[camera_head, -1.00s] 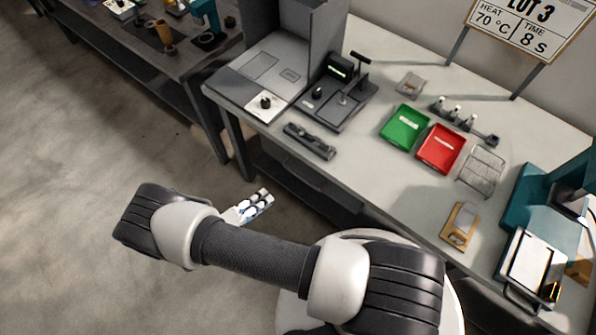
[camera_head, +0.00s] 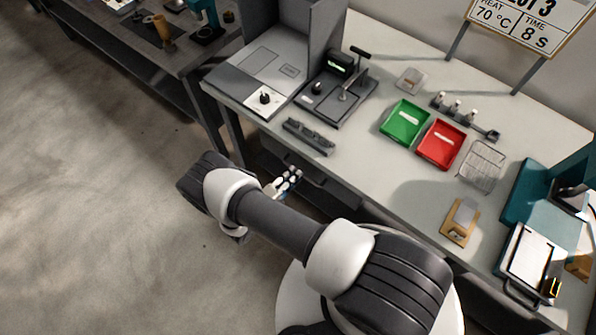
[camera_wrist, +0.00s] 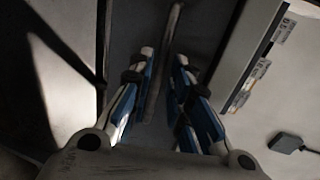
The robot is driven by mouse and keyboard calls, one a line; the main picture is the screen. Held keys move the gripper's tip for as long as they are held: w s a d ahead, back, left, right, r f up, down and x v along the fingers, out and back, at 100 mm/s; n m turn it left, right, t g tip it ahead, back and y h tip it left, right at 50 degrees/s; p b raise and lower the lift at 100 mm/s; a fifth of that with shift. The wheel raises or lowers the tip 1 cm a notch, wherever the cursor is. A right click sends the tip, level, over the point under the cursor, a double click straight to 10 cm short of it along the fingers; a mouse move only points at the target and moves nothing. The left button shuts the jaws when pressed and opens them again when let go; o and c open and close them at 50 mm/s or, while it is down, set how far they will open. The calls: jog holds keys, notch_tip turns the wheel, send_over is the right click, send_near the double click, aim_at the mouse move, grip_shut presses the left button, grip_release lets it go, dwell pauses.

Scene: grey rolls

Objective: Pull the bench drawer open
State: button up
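The bench drawer (camera_head: 335,193) is a dark front under the edge of the pale workbench (camera_head: 375,160), partly hidden by my arm. It looks shut. Its dark bar handle (camera_head: 312,181) shows just right of my gripper (camera_head: 290,175). In the wrist view my gripper (camera_wrist: 164,62) is open, with blue and white fingers apart on either side of the grey handle bar (camera_wrist: 173,30). The bar runs lengthwise in the gap between the fingers. I cannot tell how far the fingertips reach past the bar, and I see no clear contact.
On the bench are a grey tool (camera_head: 308,136), a green tray (camera_head: 404,121), a red tray (camera_head: 441,145), a wire rack (camera_head: 482,166) and a teal machine (camera_head: 530,190). A second, darker bench (camera_head: 180,58) stands at the back left. The floor (camera_head: 100,190) at left is clear.

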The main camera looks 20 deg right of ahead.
jog(key=shift+x, duration=1.75)
jog(key=shift+c, duration=0.6)
grip_shut()
